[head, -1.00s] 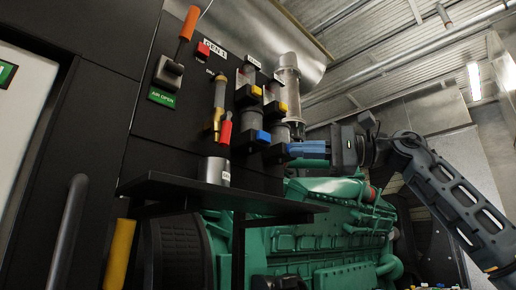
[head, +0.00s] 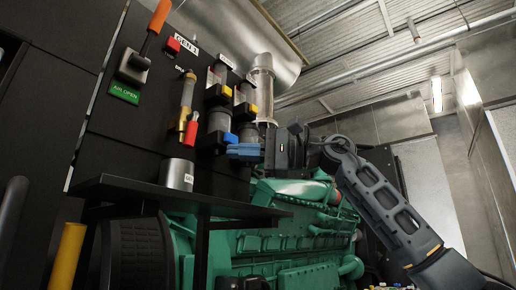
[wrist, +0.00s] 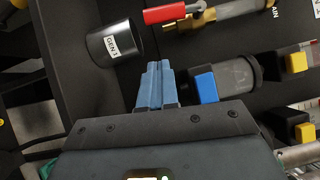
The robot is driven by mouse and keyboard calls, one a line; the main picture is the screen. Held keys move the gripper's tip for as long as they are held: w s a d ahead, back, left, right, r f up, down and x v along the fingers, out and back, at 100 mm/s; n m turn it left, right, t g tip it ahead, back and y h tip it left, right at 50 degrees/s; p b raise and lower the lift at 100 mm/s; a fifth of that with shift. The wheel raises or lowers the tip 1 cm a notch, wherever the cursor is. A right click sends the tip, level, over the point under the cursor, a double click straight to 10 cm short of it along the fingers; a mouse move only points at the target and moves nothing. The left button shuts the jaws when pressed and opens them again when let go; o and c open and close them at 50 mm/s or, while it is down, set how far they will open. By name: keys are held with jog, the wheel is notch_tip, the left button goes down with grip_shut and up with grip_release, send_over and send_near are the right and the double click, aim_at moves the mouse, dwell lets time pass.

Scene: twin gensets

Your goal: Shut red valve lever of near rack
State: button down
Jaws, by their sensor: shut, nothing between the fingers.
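The red valve lever (head: 192,129) hangs down from a brass valve (head: 183,120) on the black rack panel labelled GEN 1. In the wrist view the red lever (wrist: 166,14) lies at the top, with the brass fitting (wrist: 203,18) to its right. My gripper (head: 230,150) is shut and empty, its blue fingers pointing left towards the panel, right of the lever and slightly lower. In the wrist view the gripper tips (wrist: 158,66) are apart from the lever, with a gap between them.
A metal cup labelled GEN 1 (head: 177,172) stands on the black shelf (head: 150,190) below the lever. Filter bowls with blue (wrist: 206,88) and yellow tabs (wrist: 297,62) sit close beside my fingers. An orange-handled lever (head: 158,20) is at upper left. A green engine (head: 290,240) is below.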

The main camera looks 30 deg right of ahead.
aim_at(189, 132)
jog(key=w+a+p, duration=0.1)
jog(key=a, duration=0.5)
jog(key=shift+w+a+r, duration=0.2)
jog(key=shift+w+r, duration=0.05)
jog(key=shift+f, duration=0.1)
